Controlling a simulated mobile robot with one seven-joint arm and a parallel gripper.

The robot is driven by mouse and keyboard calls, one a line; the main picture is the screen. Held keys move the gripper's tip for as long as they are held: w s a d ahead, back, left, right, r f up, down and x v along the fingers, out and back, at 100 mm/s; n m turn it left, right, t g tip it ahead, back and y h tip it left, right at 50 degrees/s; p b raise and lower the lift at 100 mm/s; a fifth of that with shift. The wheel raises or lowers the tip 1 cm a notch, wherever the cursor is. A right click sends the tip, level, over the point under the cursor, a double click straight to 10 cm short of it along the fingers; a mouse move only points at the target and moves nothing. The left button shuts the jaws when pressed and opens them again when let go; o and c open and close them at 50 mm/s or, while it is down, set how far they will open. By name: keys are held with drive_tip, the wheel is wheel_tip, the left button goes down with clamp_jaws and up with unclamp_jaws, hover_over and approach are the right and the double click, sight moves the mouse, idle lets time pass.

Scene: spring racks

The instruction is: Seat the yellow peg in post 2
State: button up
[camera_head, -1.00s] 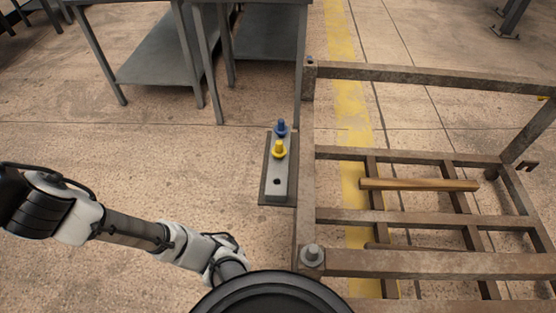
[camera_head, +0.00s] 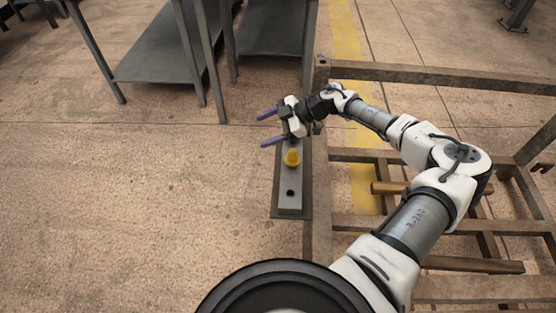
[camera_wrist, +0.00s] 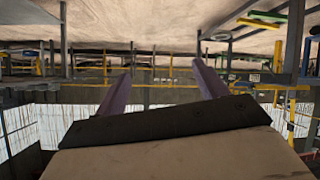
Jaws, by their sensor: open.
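The yellow peg (camera_head: 292,158) stands upright in the grey block (camera_head: 290,207) on a dark plate, in the head view's middle. An empty dark hole (camera_head: 290,193) is at the block's near end. No number shows on the block, so I cannot tell which place is post 2. My gripper (camera_head: 267,128) is beyond the yellow peg, with its two purple fingers spread apart, pointing left and holding nothing. The fingers also show apart in the wrist view (camera_wrist: 160,78), with no peg between them. The far end of the block is behind my gripper, and the blue peg is hidden there.
A rusty metal frame (camera_head: 440,72) stands to the right of the block, with a brown bar (camera_head: 390,188) lying on it. Grey tables (camera_head: 160,60) stand at the back left. The concrete floor to the left (camera_head: 130,200) is clear.

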sight(292, 159)
drive_tip(key=d+f+m+t+h, duration=0.1)
drive_tip(key=d+f+m+h, duration=0.25)
drive_tip(key=d, duration=1.45)
drive_tip(key=shift+m+y, duration=0.25)
drive_tip(key=shift+y, duration=0.1)
drive_tip(key=x, duration=0.6)
drive_tip(key=p+x, duration=0.1)
drive_tip(key=x, duration=0.2)
drive_tip(key=shift+s+d+f, duration=0.1)
drive_tip(key=shift+s, duration=0.3)
drive_tip(key=x, duration=0.3)
drive_tip(key=p+x, duration=0.1)
drive_tip(key=shift+a, duration=0.65)
drive_tip(key=shift+w+a+f, duration=0.1)
drive_tip(key=shift+a+f, duration=0.05)
drive_tip(key=c, duration=1.4)
drive_tip(key=shift+c, duration=0.2)
